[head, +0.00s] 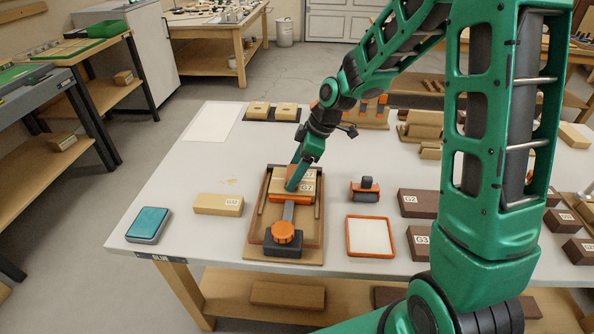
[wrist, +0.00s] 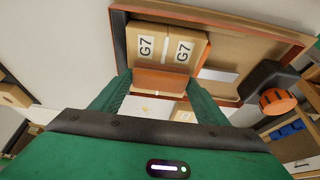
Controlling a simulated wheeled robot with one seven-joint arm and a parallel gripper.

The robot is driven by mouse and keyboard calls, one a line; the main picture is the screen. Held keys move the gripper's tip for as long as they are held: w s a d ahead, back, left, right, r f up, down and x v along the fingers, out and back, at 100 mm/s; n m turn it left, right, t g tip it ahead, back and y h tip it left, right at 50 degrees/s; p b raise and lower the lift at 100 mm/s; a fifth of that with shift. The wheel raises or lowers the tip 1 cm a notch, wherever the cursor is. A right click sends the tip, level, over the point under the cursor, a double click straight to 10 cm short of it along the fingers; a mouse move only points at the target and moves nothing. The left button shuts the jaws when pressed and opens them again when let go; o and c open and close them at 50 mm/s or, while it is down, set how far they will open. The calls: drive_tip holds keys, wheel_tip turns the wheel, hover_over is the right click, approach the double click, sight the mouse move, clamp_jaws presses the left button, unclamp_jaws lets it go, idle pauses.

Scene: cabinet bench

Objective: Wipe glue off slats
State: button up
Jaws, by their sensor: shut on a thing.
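Two pale wooden slats marked G7 (wrist: 165,45) lie side by side in an orange-rimmed clamp frame (head: 262,195). In the wrist view a thin white line, which looks like glue, runs along the joint between them. The slats also show partly in the head view (head: 308,187), behind my fingers. My gripper (head: 294,182) is over the frame, shut on a brown-orange block (wrist: 160,80). The block is at the near end of the slats in the wrist view; whether it touches them I cannot tell. The clamp's orange knob (head: 283,232) is at the frame's front.
A teal pad (head: 148,225) and a labelled pale block (head: 218,204) lie left of the frame. An orange-rimmed white tray (head: 370,250), an orange-and-dark tool (head: 364,190) and several dark brown blocks (head: 418,203) stand right. The table's left middle is mostly clear.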

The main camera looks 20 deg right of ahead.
drive_tip(key=shift+w+a, duration=0.25)
drive_tip(key=shift+a, duration=0.25)
drive_tip(key=shift+a, duration=0.15)
drive_tip(key=shift+w+a, duration=0.4)
drive_tip(key=shift+a, duration=0.5)
drive_tip(key=shift+w+a, duration=0.35)
drive_tip(key=shift+a, duration=0.5)
drive_tip(key=shift+d, duration=0.15)
drive_tip(key=shift+s+d, duration=0.25)
drive_tip(key=shift+d, duration=0.2)
drive_tip(key=shift+s+d, duration=0.2)
drive_tip(key=shift+d, duration=0.25)
drive_tip(key=shift+d, duration=0.1)
drive_tip(key=shift+s+d, duration=0.4)
drive_tip(key=shift+d, duration=0.45)
drive_tip(key=shift+d, duration=0.1)
drive_tip(key=shift+s+d, duration=0.4)
drive_tip(key=shift+d, duration=0.55)
drive_tip(key=shift+s+d, duration=0.4)
drive_tip(key=shift+d, duration=0.55)
drive_tip(key=shift+s+d, duration=0.4)
drive_tip(key=shift+d, duration=0.55)
